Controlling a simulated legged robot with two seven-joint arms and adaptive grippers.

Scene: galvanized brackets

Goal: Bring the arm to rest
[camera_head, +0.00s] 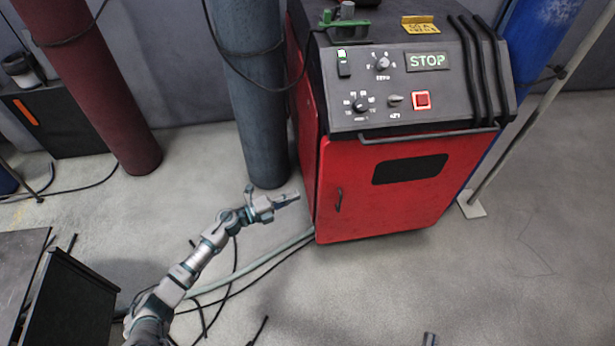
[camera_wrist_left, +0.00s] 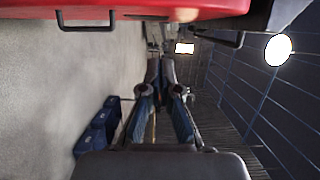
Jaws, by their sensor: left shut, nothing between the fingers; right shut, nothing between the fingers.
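My left arm reaches in from the lower left in the head view. Its gripper (camera_head: 290,198) is shut and empty, held in the air left of the red machine's front, over the floor. In the left wrist view the same gripper (camera_wrist_left: 162,68) points away from the camera, its fingers together with nothing between them. Only a small grey tip of my right gripper (camera_head: 430,340) shows at the bottom edge of the head view; it is shut, and the rest of that arm is out of frame.
A red machine (camera_head: 405,205) with a black control panel stands right of my left gripper. A blue-grey cylinder (camera_head: 257,120) and a dark red cylinder (camera_head: 100,90) stand behind. Hoses (camera_head: 250,268) lie beneath my left arm. A black box (camera_head: 75,300) is lower left. Floor at right is clear.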

